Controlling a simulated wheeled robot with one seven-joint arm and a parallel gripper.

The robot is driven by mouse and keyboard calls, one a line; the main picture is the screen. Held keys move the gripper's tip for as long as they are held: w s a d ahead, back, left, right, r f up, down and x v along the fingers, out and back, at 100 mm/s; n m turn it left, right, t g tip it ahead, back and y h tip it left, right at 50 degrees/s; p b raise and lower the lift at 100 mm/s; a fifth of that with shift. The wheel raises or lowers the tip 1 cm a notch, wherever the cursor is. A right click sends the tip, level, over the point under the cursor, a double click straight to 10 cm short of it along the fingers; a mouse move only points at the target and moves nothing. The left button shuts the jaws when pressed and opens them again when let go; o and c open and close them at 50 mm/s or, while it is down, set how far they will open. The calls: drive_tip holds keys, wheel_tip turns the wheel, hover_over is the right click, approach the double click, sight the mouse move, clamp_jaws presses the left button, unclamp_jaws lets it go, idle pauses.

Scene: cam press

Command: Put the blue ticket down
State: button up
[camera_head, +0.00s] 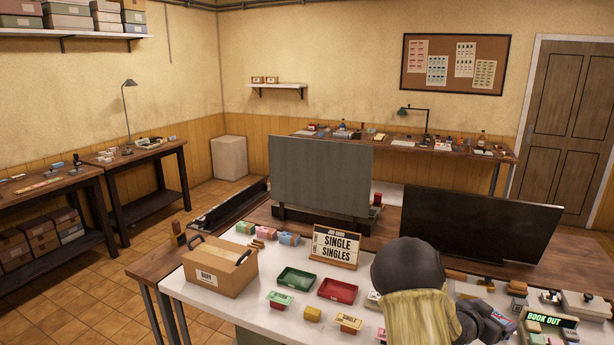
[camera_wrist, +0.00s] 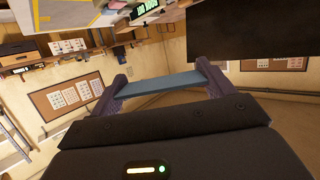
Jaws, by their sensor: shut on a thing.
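In the wrist view, my gripper (camera_wrist: 162,76) is shut on the blue ticket (camera_wrist: 160,85). The ticket is a thin flat blue strip spanning between the two purple-grey fingers, held clear of any surface as far as this view shows. In the head view, my arm covers part of the white bench at the lower right. My gripper (camera_head: 490,324) is beyond it, left of the "BOOK OUT" sign (camera_head: 551,319). The ticket is too small and too hidden there to make out clearly.
A dark panel (camera_head: 480,224) stands behind. The lower right is crowded.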

drive_tip(key=a+f+n+t+y, duration=0.2)
drive_tip(key=a+f, duration=0.2)
drive_tip(key=a, duration=0.1)
drive_tip(key=w+a+f+n+t+y, duration=0.1)
drive_tip(key=a+f+n+t+y, duration=0.1)
drive_tip(key=a+f, duration=0.2)
drive_tip(key=w+a+f+n+t+y, duration=0.1)
drive_tip(key=a+f+n+t, duration=0.1)
drive_tip(key=a+f, duration=0.2)
drive_tip(key=shift+w+a+f+n+y, duration=0.1)
drive_tip(key=shift+a+n+y, duration=0.25)
drive_tip(key=shift+a, duration=0.7)
drive_tip(key=s+a+f+n+t+y+b, duration=0.1)
drive_tip(key=s+a+f+n+y, duration=0.2)
drive_tip(key=a, duration=0.6)
drive_tip(key=s+a+f+n+t+y, duration=0.1)
drive_tip(key=s+a+f+n+y, duration=0.25)
drive_tip(key=a, duration=0.65)
wheel_tip(320, 180, down, 6)
drive_tip(key=w+y+b, duration=0.1)
drive_tip(key=w+b, duration=0.1)
drive_tip(key=b, duration=0.3)
drive_tip(key=shift+d, duration=0.3)
drive_tip(key=shift+r, duration=0.1)
drive_tip(key=s+f, duration=0.4)
drive_tip(key=f, duration=0.1)
drive_tip(key=shift+f, duration=0.25)
